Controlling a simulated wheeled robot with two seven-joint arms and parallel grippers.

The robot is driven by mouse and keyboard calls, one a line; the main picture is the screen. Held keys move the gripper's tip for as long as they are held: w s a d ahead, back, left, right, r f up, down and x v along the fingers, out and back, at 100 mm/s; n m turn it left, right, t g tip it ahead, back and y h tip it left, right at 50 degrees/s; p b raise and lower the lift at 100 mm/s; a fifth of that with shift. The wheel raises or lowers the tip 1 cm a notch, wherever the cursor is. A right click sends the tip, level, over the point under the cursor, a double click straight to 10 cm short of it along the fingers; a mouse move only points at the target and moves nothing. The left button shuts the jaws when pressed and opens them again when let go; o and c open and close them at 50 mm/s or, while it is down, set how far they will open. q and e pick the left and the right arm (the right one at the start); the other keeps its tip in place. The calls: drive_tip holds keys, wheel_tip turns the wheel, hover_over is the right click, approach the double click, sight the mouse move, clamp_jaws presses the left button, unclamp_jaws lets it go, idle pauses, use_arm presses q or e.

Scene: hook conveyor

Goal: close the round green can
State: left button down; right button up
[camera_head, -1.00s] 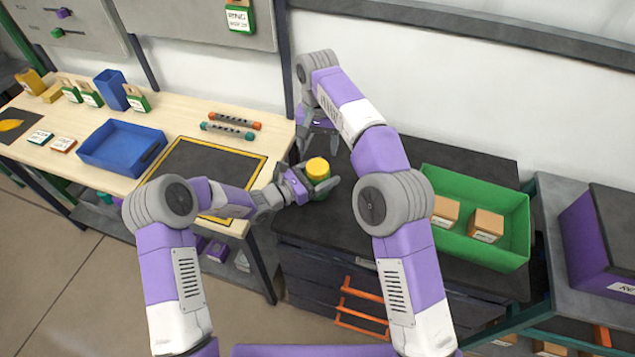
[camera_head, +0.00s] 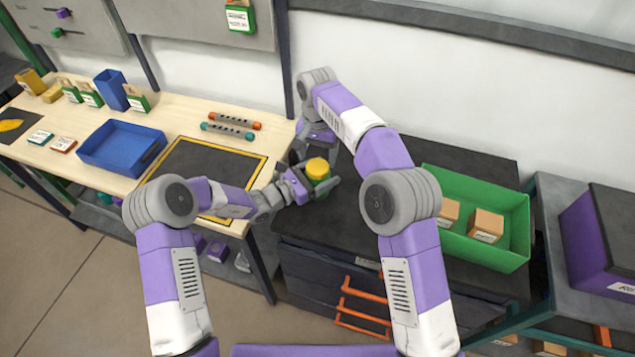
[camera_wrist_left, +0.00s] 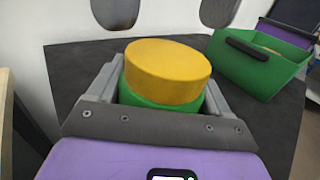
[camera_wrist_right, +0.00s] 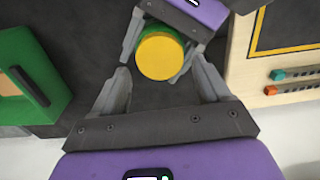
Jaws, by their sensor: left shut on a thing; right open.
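The round green can (camera_head: 320,192) stands on the dark cabinet top, with a yellow lid (camera_head: 317,168) on it. In the left wrist view the lid (camera_wrist_left: 167,72) sits over the green body (camera_wrist_left: 160,104) and looks slightly tilted, lower at the right. My left gripper (camera_head: 318,181) is shut on the can's green body from the left side. My right gripper (camera_head: 309,148) is open and empty, just behind the can. In the right wrist view the lid (camera_wrist_right: 160,56) lies ahead, between the lines of its open fingers. The lid's lower edge is partly hidden.
A green crate (camera_head: 478,254) with small boxes stands to the right on the dark cabinet top (camera_head: 345,228). The wooden workbench with a blue tray (camera_head: 122,148) and a black mat is at left. A wall runs behind my right arm.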

sight(317, 167)
drive_tip(key=shift+f, duration=1.9)
drive_tip(key=shift+c, duration=0.2)
drive_tip(key=c, duration=0.8)
drive_tip(key=o, duration=1.2)
drive_tip(key=shift+d+r, duration=0.1)
drive_tip(key=shift+r, duration=3.7)
